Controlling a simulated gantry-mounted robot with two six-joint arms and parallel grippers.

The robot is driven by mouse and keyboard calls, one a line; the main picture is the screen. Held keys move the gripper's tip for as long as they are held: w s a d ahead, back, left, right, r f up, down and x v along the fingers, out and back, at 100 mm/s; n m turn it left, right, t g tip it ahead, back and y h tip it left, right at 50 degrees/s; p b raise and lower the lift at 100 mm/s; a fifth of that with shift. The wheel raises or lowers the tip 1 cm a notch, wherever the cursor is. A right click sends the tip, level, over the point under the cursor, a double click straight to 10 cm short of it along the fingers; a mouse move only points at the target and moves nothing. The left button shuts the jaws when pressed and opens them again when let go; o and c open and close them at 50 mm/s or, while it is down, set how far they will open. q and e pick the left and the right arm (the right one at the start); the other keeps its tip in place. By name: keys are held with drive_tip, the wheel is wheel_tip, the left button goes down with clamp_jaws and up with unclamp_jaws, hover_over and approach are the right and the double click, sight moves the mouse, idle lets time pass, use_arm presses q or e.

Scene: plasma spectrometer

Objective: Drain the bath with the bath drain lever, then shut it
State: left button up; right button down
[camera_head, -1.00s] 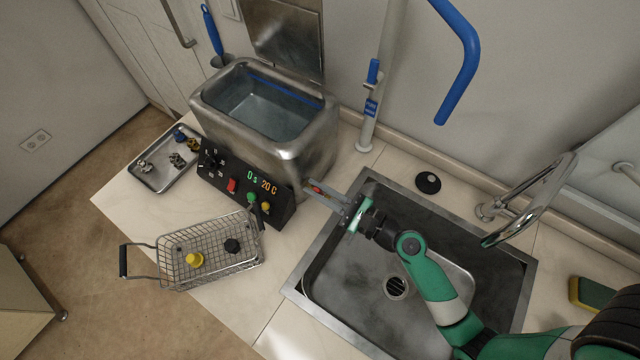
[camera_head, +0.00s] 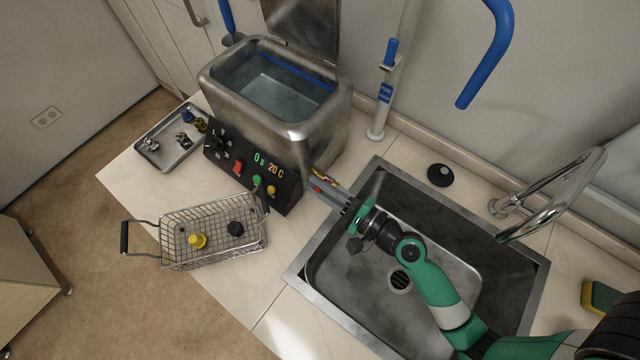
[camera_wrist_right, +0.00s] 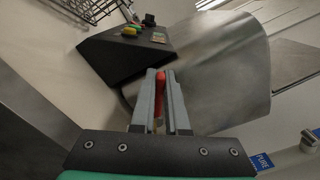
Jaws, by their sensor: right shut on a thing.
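The bath (camera_head: 302,131) is an open steel tank on the counter, its lid raised. What looks like water shows inside it, with a blue line along the back wall. My right gripper (camera_head: 318,188) is at the bath's lower right side, above the sink's left edge. It is shut on the red bath drain lever (camera_wrist_right: 160,82), which lies between the two fingers in the right wrist view. In the head view the fingers mostly hide the lever, and a small yellowish fitting (camera_head: 325,178) shows just above them. I cannot tell whether any water flows. My left gripper is out of view.
The control panel (camera_head: 247,175) reads 0 s and 20 C. A wire basket (camera_head: 213,246) stands in front of it, and a small tray (camera_head: 168,146) lies left. The sink (camera_head: 445,225) is under my right arm, with a tap (camera_head: 550,195) behind and a post (camera_head: 386,90) nearby.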

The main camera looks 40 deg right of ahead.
drive_tip(key=shift+f, duration=0.1)
idle(0.3)
drive_tip(key=c, duration=0.9)
unclamp_jaws()
drive_tip(key=shift+s, duration=0.1)
drive_tip(key=shift+s+d+b, duration=0.25)
drive_tip(key=shift+s+b, duration=0.1)
drive_tip(key=shift+s, duration=1.55)
drive_tip(key=shift+s+d+b, duration=0.3)
drive_tip(key=shift+s+b, duration=0.1)
drive_tip(key=shift+s, duration=1.45)
drive_tip(key=shift+s+d+b, duration=0.25)
drive_tip(key=shift+s+b, duration=0.1)
drive_tip(key=shift+s, duration=1.55)
